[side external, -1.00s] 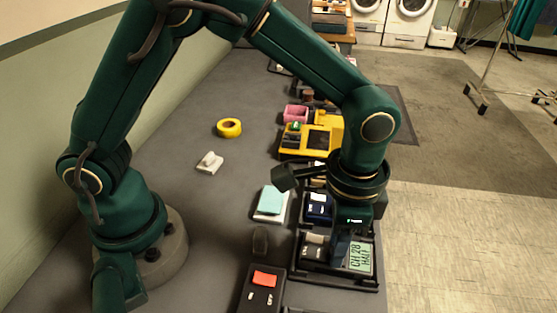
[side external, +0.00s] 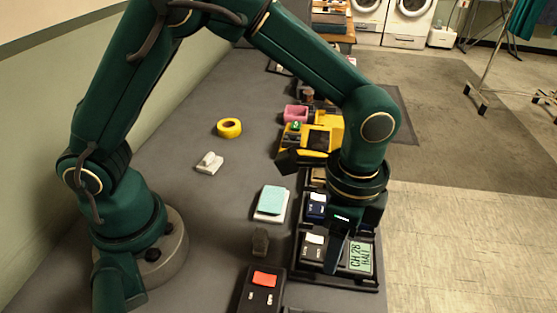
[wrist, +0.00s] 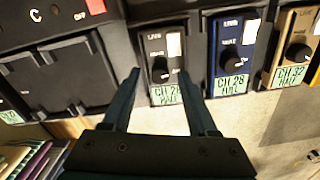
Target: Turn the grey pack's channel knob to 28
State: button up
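The dark grey pack (side external: 313,253) sits in the near bay of the black rack in the side view. Its green label (side external: 361,257) reads CH 28 HALL. In the wrist view the grey pack (wrist: 155,42) shows a white switch at the top and a round black knob (wrist: 160,69) above its label. The knob's exact pointing is too small to tell. My gripper (wrist: 159,72) is open, with one fingertip on either side of the knob and a gap visible around it. In the side view my gripper (side external: 336,262) hides the knob.
A blue pack (wrist: 233,48) labelled CH 28 and a tan pack (wrist: 296,50) labelled CH 32 stand to the right in the wrist view. A black box with a red switch (side external: 265,279) is near the front. Yellow tape (side external: 229,128) lies on open counter.

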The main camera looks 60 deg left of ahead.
jog(key=shift+r, duration=2.6)
